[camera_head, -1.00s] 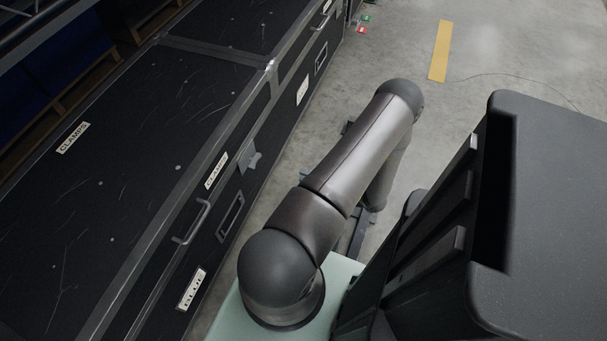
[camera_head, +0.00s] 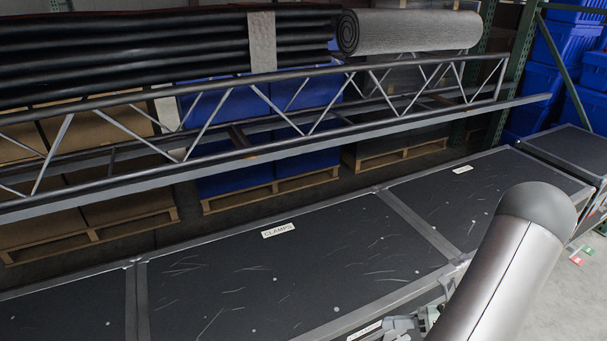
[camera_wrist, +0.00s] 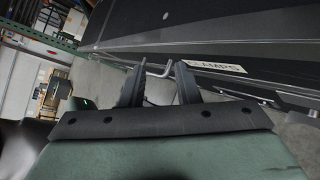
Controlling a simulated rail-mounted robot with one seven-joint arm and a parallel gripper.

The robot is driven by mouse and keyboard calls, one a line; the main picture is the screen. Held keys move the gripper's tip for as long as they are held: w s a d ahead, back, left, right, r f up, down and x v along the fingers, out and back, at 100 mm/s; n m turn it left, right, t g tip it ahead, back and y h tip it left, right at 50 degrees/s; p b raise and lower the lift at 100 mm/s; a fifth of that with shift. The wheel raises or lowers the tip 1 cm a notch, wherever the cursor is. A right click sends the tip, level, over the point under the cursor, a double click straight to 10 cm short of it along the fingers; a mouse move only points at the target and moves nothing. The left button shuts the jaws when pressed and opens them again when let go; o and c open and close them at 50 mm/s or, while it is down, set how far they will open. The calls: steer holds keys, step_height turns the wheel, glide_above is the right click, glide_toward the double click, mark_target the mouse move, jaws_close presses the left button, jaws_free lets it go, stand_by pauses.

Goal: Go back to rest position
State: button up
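My gripper (camera_wrist: 158,78) shows in the wrist view with its two dark fingers apart and nothing held between them. A bent metal handle (camera_wrist: 158,68) on the side of a black case (camera_wrist: 215,32) appears beyond the fingertips; I cannot tell whether they touch it. A CLAMPS label (camera_wrist: 216,66) is to the right of the fingers. In the head view my arm's grey link rises at the lower right, beside the row of black cases. My gripper is not clearly visible there.
Black flight cases (camera_head: 300,270) with metal edges run across the front. A metal truss (camera_head: 260,135) lies behind them, with rolled carpet (camera_head: 410,31), pallets (camera_head: 270,192) and blue totes (camera_head: 560,60) farther back. Open floor (camera_head: 560,305) shows at the lower right.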

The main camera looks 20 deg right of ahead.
steer(key=s+a+r+n+g+h+p, duration=0.1)
steer(key=a+r+n+g+h+p, duration=0.45)
steer(key=a+r+n, duration=0.95)
steer(key=s+a+r+n+g+h+p, duration=0.15)
steer(key=a+r+n+h+p, duration=0.6)
steer(key=r+n, duration=1.05)
step_height(320, 180, down, 47)
steer(key=w+a+g+y+b, duration=0.1)
steer(key=b, duration=4.1)
steer(key=shift+a+r+y, duration=0.2)
steer(key=shift+a+y, duration=0.2)
steer(key=shift+w+r+n, duration=0.1)
steer(key=shift+r+n, duration=0.05)
steer(key=shift+n, duration=0.15)
